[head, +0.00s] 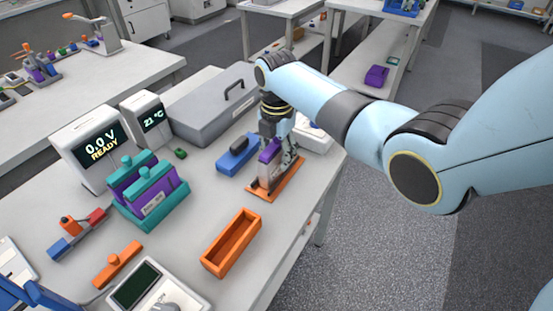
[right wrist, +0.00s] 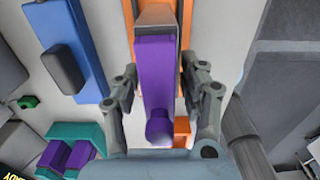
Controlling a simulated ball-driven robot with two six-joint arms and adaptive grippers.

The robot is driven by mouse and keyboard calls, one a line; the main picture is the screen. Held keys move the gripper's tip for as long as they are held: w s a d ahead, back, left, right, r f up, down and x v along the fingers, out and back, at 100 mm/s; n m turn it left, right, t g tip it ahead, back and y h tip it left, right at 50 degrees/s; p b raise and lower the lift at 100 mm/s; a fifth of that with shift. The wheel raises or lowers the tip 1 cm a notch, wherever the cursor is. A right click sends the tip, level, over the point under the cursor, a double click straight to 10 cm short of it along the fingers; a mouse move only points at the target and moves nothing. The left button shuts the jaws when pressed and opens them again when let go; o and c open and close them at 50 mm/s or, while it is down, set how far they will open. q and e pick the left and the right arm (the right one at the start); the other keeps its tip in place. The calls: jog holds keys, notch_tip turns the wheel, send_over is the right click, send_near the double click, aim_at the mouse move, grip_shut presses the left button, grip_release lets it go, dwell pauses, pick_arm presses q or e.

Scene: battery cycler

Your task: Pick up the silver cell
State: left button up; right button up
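My right gripper (head: 276,172) points down over an orange base (head: 262,193) near the table's right edge. A purple block with a rounded end (right wrist: 155,75) stands between its fingers in the right wrist view; it shows in part in the head view (head: 269,150). The fingers (right wrist: 161,88) are apart, one on each side of the purple block, with what look like narrow gaps. My left gripper is not in view.
A blue base with a dark grey block (head: 238,157) lies just left of the gripper. An empty orange tray (head: 231,243) is in front. A teal and purple holder (head: 149,190), a display reading 0.0 V READY (head: 95,146) and a grey lidded case (head: 205,106) stand further left and back.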

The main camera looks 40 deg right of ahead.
grip_shut()
jog(key=shift+r, duration=0.1)
dwell(0.3)
